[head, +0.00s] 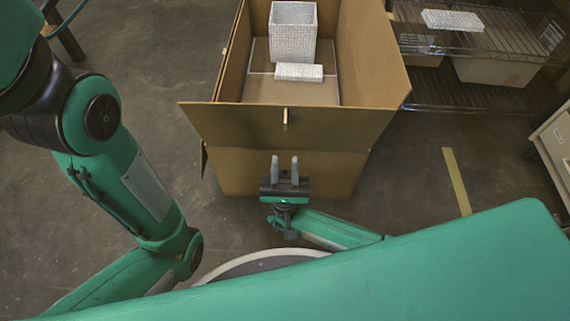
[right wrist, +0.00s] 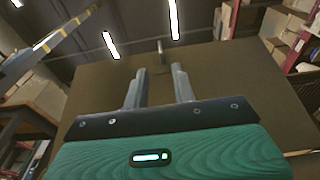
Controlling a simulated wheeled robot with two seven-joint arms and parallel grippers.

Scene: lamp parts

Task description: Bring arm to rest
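My right gripper (head: 285,162) is low in the middle of the head view, in front of the cardboard box's near side. Its two grey fingers stand apart with nothing between them. The right wrist view also shows the fingers (right wrist: 158,85) apart and empty, with the brown box wall behind them. My left arm comes in at the left of the head view, bent; its gripper is out of sight. In the open cardboard box (head: 265,120), a white textured square vessel (head: 293,35) stands at the back and a small white block (head: 298,72) lies in front of it.
A wire shelf (head: 480,40) at the right holds a flat white block (head: 452,20), with cartons (head: 497,70) below. A beige cabinet (head: 556,140) stands at the right edge. A yellow strip (head: 456,181) marks the floor. The floor between box and cabinet is clear.

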